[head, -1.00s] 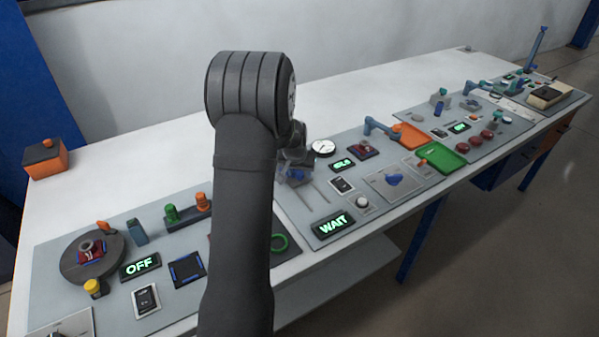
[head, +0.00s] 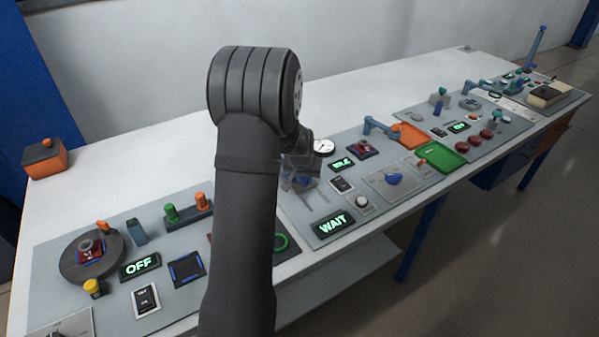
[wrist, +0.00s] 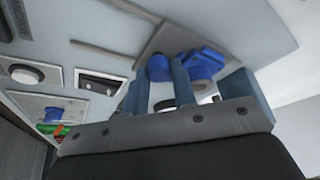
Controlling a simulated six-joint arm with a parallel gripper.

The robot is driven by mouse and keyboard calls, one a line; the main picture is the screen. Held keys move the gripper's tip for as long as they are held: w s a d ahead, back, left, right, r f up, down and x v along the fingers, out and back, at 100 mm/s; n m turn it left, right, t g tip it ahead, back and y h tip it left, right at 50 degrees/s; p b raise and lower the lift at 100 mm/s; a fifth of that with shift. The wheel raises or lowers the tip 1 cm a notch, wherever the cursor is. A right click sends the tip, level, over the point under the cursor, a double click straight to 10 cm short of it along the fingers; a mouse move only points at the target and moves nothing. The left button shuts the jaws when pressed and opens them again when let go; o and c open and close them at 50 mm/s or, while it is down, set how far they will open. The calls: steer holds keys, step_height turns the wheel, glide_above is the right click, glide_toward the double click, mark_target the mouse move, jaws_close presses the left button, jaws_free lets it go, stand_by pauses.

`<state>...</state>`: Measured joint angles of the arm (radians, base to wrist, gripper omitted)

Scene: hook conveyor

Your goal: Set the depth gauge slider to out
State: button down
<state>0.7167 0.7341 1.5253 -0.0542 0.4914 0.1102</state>
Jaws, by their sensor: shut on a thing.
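My gripper (wrist: 190,98) shows in the wrist view with blue-grey fingers close around blue parts on a grey plate (wrist: 182,36). It is shut on a blue part, which I take to be the slider knob (wrist: 159,68). A blue block (wrist: 203,62) sits beside it, and the fingers hide the lower parts. A thin straight rail or slot (wrist: 115,50) runs beside the plate. The slider's markings cannot be read.
A round white dial (head: 323,147) stands close right of my wrist. A green display (head: 333,225) reads WAIT. A white knob (head: 362,201), a blue knob (head: 394,179) and a green tray (head: 440,158) lie further right. The table's back strip (head: 370,95) is clear.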

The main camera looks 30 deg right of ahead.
steer(key=s, duration=1)
steer(key=shift+s, duration=0.3)
steer(key=c, duration=1.2)
jaws_free()
steer(key=shift+s, duration=0.1)
steer(key=shift+a+r, duration=0.1)
steer(key=shift+r, duration=0.35)
steer(key=v, duration=1.6)
steer(key=shift+s+r, duration=0.1)
steer(key=shift+r, duration=0.1)
steer(key=shift+f, duration=0.1)
steer(key=x, duration=1.7)
steer(key=shift+f, duration=0.1)
